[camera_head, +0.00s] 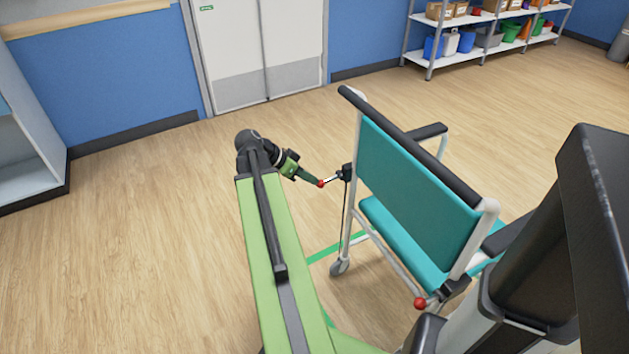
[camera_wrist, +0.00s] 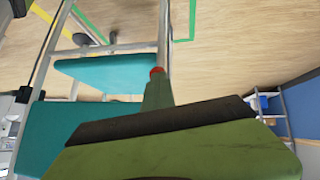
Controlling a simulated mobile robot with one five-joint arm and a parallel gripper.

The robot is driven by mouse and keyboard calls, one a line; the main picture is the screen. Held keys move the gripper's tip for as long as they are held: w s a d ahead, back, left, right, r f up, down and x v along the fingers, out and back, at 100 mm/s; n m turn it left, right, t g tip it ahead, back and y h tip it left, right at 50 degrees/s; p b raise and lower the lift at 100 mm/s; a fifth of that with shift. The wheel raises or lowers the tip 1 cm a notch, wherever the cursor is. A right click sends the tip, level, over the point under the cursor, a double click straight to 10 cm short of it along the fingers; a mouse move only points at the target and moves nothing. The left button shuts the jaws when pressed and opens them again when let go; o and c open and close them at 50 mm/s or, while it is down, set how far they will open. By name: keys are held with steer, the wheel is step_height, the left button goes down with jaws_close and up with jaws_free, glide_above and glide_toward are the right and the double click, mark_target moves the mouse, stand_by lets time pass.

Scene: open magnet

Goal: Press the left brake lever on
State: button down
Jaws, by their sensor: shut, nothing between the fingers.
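The wheelchair has a teal backrest (camera_head: 415,185) and stands with its back toward me. The left brake lever (camera_head: 333,179) is a short pale rod with a red knob, sticking out to the left from a black mount on the chair's left rear post. My gripper (camera_head: 314,180) is shut and empty, with its green tip at the red knob. In the wrist view the gripper's narrow tip (camera_wrist: 158,92) points at the red knob (camera_wrist: 157,71), which is partly hidden behind it. I cannot tell whether they touch.
A second red knob (camera_head: 420,303) is low at the chair's right rear. White double doors (camera_head: 262,50) and shelves with bins (camera_head: 485,45) are along the blue wall. A grey cabinet (camera_head: 25,150) stands at the left.

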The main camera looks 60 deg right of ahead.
steer(key=shift+f+b, duration=0.45)
steer(key=shift+f, duration=0.2)
steer(key=shift+a, duration=0.1)
steer(key=shift+r, duration=0.1)
stand_by(1.0)
steer(key=shift+r+p, duration=0.75)
steer(key=shift+p, duration=0.1)
steer(key=s+d+r+p+v, duration=0.1)
steer(key=d+r+p+v, duration=0.1)
steer(key=p+v, duration=0.9)
steer(key=shift+v, duration=0.9)
